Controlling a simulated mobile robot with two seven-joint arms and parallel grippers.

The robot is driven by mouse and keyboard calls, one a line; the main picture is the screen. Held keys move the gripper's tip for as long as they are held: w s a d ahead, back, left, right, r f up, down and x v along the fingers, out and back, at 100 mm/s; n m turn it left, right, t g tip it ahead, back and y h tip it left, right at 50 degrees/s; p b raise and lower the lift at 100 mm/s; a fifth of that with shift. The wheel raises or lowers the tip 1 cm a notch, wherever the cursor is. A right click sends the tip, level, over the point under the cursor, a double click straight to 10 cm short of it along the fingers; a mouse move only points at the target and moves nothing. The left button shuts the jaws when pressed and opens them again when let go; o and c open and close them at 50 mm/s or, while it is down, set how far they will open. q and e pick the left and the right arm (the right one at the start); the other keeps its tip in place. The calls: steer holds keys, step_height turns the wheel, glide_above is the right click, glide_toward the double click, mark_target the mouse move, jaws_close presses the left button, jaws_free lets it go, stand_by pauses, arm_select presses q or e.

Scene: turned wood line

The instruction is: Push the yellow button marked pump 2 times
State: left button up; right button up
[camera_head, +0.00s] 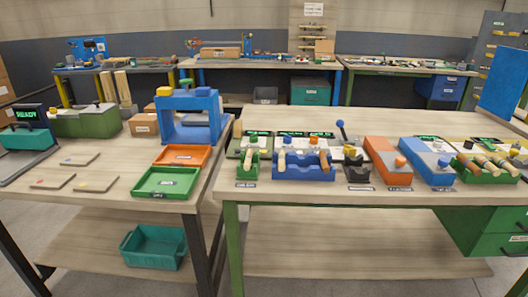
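Several small yellow parts show, and I cannot tell which is the button marked pump because the labels are too small to read. One yellow block (164,91) sits at the top left of a blue frame-shaped machine (188,103) on the left table. A yellow knob (349,150) stands at the dark holder in the middle of the right table, near a blue-tipped lever (341,128). Neither of my grippers is in view.
An orange tray (181,147) and a green tray (148,192) lie on the left table. The right table carries a blue holder (303,173), an orange box (400,178) and a blue box (432,180). Its back left surface is clear. A teal crate (152,260) is below.

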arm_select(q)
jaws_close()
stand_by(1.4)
